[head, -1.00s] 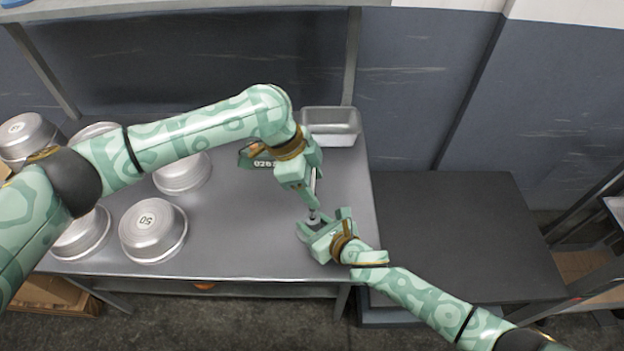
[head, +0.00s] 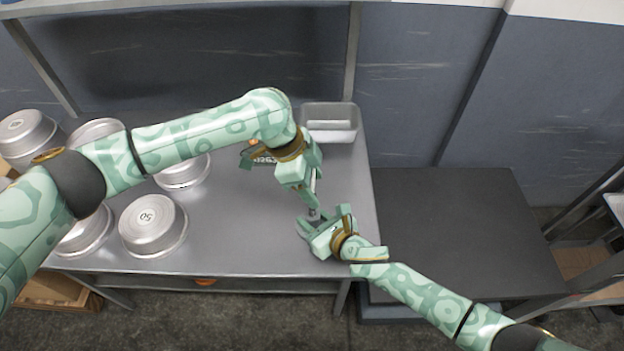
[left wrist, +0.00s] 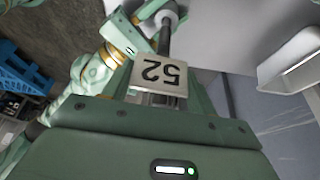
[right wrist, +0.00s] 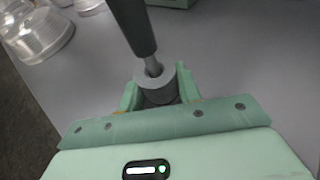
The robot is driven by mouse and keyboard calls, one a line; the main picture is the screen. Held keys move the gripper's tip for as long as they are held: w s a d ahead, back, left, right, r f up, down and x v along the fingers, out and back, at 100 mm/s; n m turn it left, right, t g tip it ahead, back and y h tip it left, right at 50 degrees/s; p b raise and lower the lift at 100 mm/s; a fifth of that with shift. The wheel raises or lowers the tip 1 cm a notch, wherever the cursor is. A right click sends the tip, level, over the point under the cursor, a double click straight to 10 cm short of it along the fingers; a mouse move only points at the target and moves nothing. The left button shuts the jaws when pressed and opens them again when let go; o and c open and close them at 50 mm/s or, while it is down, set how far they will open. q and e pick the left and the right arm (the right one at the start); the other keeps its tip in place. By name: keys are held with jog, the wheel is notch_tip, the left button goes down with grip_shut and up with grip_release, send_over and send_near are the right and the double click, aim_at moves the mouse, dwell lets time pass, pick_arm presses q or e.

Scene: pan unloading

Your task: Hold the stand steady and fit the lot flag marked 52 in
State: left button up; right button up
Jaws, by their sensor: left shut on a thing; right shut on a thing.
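The lot flag has a pale plate (left wrist: 158,77) marked 52, upside down in the left wrist view, on a dark rod (right wrist: 132,25). My left gripper (head: 308,190) is shut on the flag above the stand. The stand, a small grey cylinder (right wrist: 158,88), also shows in the left wrist view (left wrist: 166,15). My right gripper (head: 322,219) is shut on the stand, with a finger on each side. The rod's thin tip meets the stand's top opening, the rod slightly tilted in the right wrist view. How deep the tip sits is hidden.
Several upturned metal pans, one marked 50 (head: 152,226), stand on the left of the metal table (head: 235,235). A metal tray (head: 330,122) is at the back right. A dark device (head: 262,156) is partly behind my left arm. A dark lower surface (head: 460,235) lies right, clear.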

pick_arm(q)
jog(key=shift+f, duration=1.15)
dwell(0.5)
jog(key=o, duration=1.1)
pick_arm(e)
jog(key=o, duration=1.1)
pick_arm(q)
jog(key=v, duration=1.2)
pick_arm(e)
jog(key=shift+o, duration=0.2)
jog(key=v, duration=1.2)
jog(key=shift+f, duration=0.1)
pick_arm(q)
jog(key=shift+d, duration=0.1)
pick_arm(e)
jog(key=shift+s+d, duration=0.1)
